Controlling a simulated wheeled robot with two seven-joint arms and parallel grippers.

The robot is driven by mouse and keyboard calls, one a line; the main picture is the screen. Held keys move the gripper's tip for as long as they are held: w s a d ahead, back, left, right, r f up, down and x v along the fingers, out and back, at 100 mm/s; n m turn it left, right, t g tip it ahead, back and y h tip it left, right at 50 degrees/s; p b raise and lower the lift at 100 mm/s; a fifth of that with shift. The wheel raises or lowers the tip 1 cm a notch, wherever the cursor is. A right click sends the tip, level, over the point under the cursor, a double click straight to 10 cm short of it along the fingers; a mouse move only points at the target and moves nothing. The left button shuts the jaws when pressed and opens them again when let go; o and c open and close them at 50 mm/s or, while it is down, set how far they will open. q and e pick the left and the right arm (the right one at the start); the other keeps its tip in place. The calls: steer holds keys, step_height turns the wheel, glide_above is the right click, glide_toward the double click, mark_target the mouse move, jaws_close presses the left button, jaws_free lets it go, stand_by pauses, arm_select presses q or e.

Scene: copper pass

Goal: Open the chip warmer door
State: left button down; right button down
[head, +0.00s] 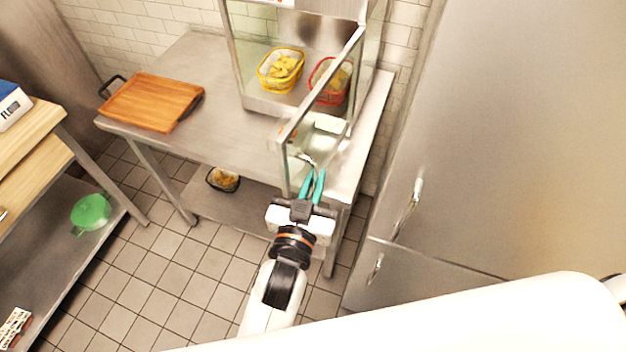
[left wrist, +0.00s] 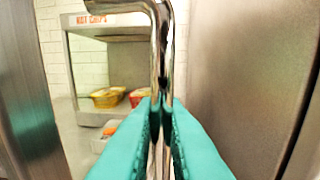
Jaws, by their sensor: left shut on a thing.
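The chip warmer (head: 268,101) is a metal and glass cabinet on a steel table. Its glass-paned door (head: 322,128) stands swung out toward me, so the front is open. My left gripper (head: 312,188) has teal fingers and is at the door's free edge. In the left wrist view the fingers (left wrist: 158,135) are shut on the upright chrome door handle (left wrist: 162,60). Inside the warmer are a yellow basket (head: 280,72) of chips and a red basket (head: 328,84), partly seen through the door glass. My right gripper is not in view.
A wooden board (head: 152,101) lies on the steel table (head: 225,125), left of the warmer. A dark basket (head: 223,179) is on the lower shelf. A tall steel fridge (head: 500,140) stands close on the right. Tiled floor (head: 150,265) is clear in front.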

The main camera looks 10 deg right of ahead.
arm_select(q)
steer(key=shift+r, duration=0.15)
steer(key=c, duration=1.9)
jaws_free()
steer(key=shift+s+a+f, duration=0.15)
steer(key=shift+s+f, duration=0.05)
steer(key=shift+s, duration=0.1)
steer(key=b+v, duration=0.3)
steer(key=v, duration=0.8)
steer(key=shift+s+r+b, duration=0.15)
steer(key=shift+b, duration=0.15)
